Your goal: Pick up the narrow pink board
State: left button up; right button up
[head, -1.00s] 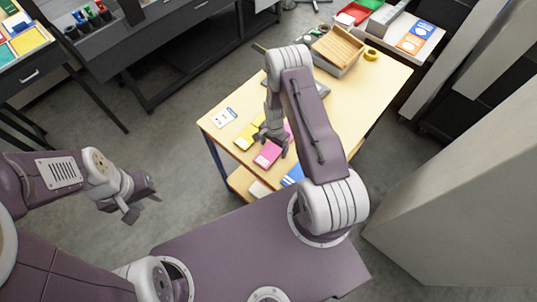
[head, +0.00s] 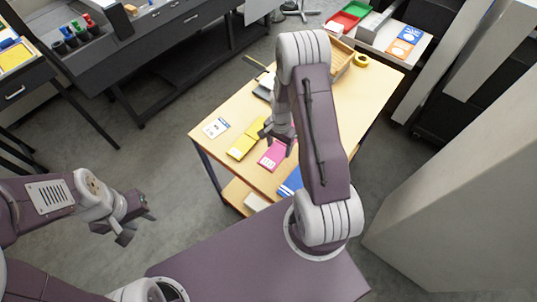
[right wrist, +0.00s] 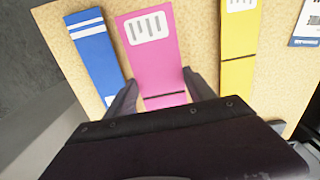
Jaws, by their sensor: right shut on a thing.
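The narrow pink board (head: 272,154) has a white label on its near end and is over the light wooden table. In the right wrist view the pink board (right wrist: 152,65) runs between the two fingers of my right gripper (right wrist: 160,92), which is shut on its sides. In the head view my right gripper (head: 278,139) covers the board's far part. I cannot tell whether the board is clear of the tabletop. My left gripper (head: 137,226) is open and empty, over the floor left of the table.
A yellow board (head: 246,138) lies left of the pink one, a blue striped board (head: 290,182) to its right. A white card (head: 216,128) lies at the table's left edge (head: 200,146). A pale block (head: 470,190) stands at right.

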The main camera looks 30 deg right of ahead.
jog(key=s+d+r+b, duration=0.1)
jog(key=s+d+r, duration=0.2)
jog(key=d, duration=0.3)
jog(key=shift+s+d+r+b, duration=0.3)
jog(key=shift+r+b, duration=0.1)
jog(key=shift+r, duration=0.3)
